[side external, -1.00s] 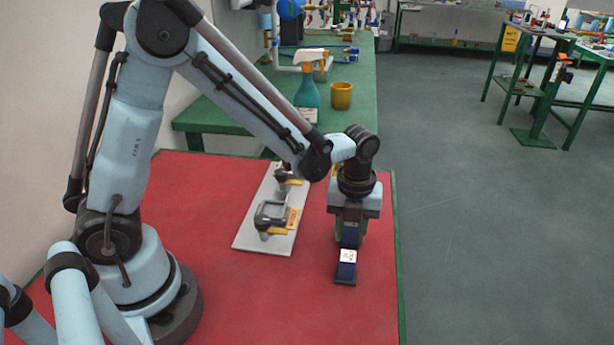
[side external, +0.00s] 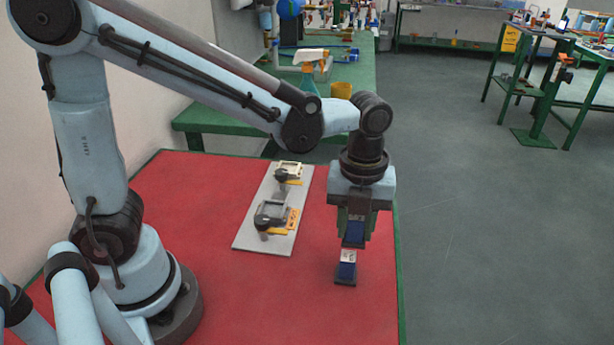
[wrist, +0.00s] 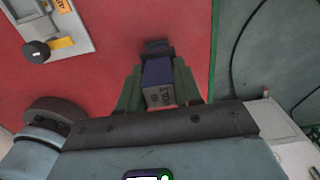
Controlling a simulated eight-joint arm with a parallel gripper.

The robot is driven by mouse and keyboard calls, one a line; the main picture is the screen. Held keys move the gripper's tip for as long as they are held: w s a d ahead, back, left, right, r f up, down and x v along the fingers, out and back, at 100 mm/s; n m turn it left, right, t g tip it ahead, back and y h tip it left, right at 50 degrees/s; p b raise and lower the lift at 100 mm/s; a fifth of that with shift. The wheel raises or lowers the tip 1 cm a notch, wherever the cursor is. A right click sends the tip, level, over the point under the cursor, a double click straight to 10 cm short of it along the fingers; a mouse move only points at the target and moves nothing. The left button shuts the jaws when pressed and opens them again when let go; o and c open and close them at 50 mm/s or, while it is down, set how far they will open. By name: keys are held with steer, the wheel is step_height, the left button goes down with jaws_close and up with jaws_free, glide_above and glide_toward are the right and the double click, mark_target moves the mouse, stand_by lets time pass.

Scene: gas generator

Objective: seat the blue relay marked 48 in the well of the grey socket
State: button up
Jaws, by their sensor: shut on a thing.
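My gripper (side external: 355,230) is shut on a blue relay (side external: 353,234), held above the right side of the red table. In the wrist view the relay (wrist: 158,73) sits between the green fingers (wrist: 160,88), its pale marked end towards the camera; the mark looks like 48 but is blurred.
The pale plate (side external: 250,236) lies on the red table (side external: 210,290), with clear red surface between it and the gripper. The table's green right edge (side external: 399,270) is close to the gripper. A green bench (side external: 205,118) with a yellow cup (side external: 341,88) stands behind.

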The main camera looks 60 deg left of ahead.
steer(key=s+d+r, duration=0.2)
steer(key=s+d, duration=0.1)
steer(key=n, duration=1.8)
glide_above(272, 212)
step_height(272, 212, down, 4)
steer(key=shift+r, duration=0.2)
steer(key=shift+f, duration=2.05)
steer(key=shift+f, duration=0.35)
